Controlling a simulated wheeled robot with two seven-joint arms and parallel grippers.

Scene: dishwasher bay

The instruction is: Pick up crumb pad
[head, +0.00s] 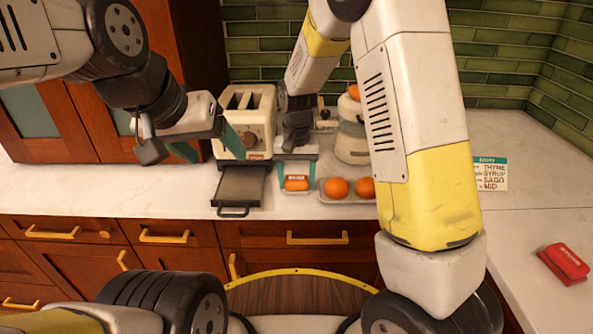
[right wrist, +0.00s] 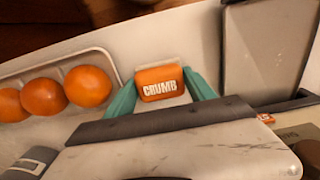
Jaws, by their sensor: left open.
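The crumb pad is a small orange block (head: 296,182) with a white label. In the right wrist view the pad (right wrist: 160,83) shows the word CRUMB. My left gripper (head: 210,146) is open and empty, left of the toaster.
The cream toaster (head: 246,112) stands behind, with its dark tray (head: 240,186) sticking out. A jar (head: 352,140), a note card (head: 490,173) and a red packet (head: 565,263) are further right.

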